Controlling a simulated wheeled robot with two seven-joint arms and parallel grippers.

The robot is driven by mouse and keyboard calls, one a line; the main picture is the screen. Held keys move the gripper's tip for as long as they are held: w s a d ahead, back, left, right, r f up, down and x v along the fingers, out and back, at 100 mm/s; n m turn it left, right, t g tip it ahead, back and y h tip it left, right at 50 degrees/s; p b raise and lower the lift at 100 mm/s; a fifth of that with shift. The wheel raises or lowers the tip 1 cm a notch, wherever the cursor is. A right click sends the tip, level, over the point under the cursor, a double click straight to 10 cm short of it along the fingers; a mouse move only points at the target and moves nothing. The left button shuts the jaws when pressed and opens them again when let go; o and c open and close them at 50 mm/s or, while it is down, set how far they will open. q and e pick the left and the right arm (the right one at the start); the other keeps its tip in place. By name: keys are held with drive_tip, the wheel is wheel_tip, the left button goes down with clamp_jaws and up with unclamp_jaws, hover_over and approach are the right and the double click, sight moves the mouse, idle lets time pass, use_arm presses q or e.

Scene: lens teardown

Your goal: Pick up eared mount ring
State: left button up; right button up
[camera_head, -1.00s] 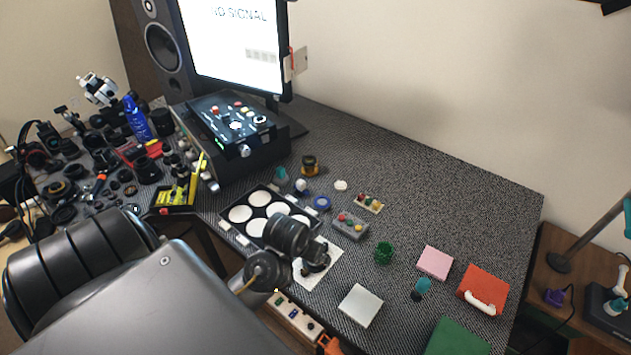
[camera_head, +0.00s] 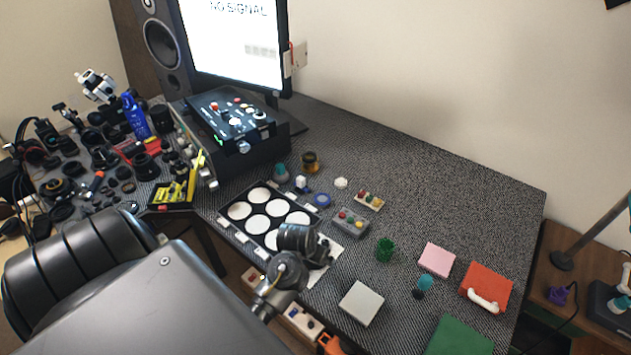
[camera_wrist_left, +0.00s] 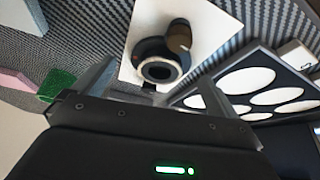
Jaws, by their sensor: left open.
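A dark ring-shaped part (camera_wrist_left: 158,68), which appears to be the eared mount ring, lies on a white sheet (camera_wrist_left: 208,22) in the left wrist view. A brown-black cylindrical piece (camera_wrist_left: 178,37) adjoins it; I cannot tell whether they are joined. My left gripper (camera_wrist_left: 157,74) is open, with one finger on each side of the ring in the picture. No contact shows. In the head view my left wrist and gripper cover most of the ring and part of the white sheet (camera_head: 328,249). My right gripper is not in view.
A black tray with white round pads (camera_head: 240,210) lies beside the sheet. A grey button box (camera_head: 350,221), green cup (camera_head: 384,249), white box (camera_head: 361,303) and pink block (camera_head: 436,260) stand to the right. The table's back right is clear.

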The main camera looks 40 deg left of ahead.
use_arm(q)
drive_tip(key=shift+w+f, duration=0.3)
drive_tip(key=shift+f, duration=0.35)
drive_tip(key=shift+a, duration=0.1)
drive_tip(key=c, duration=1.1)
drive_tip(key=shift+r, duration=0.1)
